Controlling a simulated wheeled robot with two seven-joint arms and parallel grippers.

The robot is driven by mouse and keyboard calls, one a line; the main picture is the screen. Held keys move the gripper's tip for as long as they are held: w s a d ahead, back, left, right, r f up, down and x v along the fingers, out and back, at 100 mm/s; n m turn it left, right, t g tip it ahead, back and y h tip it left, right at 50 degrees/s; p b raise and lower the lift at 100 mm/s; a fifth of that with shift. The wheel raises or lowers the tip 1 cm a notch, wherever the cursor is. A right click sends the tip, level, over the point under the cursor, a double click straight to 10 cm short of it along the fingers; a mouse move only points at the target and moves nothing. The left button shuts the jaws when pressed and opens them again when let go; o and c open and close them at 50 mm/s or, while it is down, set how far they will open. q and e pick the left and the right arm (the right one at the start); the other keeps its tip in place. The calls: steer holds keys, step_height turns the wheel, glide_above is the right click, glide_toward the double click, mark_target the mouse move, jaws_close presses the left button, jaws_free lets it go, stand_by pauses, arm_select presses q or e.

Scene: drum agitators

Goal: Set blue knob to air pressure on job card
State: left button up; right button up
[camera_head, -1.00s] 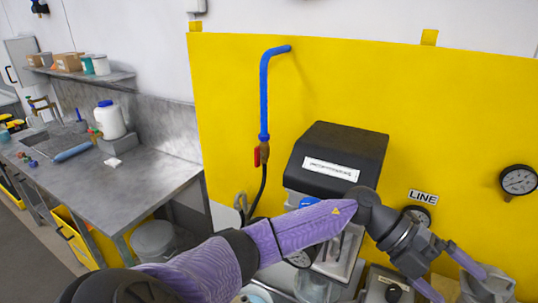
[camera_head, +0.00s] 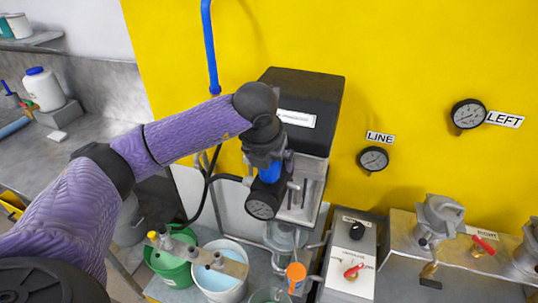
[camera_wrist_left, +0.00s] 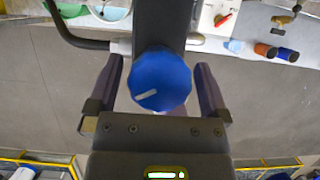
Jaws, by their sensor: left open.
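The blue knob (camera_head: 269,170) sits on a black regulator with a round dial gauge (camera_head: 261,207) below it. In the left wrist view the knob (camera_wrist_left: 162,78) shows face-on with a pale pointer mark at its lower left. My left gripper (camera_head: 268,163) is open above the knob, and its two fingers (camera_wrist_left: 160,85) stand on either side with gaps visible. A black box (camera_head: 310,90) behind carries a white card (camera_head: 296,119) whose writing is too small to read. Which card is the job card I cannot tell. My right gripper is out of view.
A LINE gauge (camera_head: 373,159) and a LEFT gauge (camera_head: 468,115) are on the yellow wall panel. A black hose runs left of the regulator. Below stand a green bucket (camera_head: 163,264) and a white bucket (camera_head: 220,287). A control box (camera_head: 350,262) stands at the right.

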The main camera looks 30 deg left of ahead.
arm_select(q)
steer(key=c, duration=1.1)
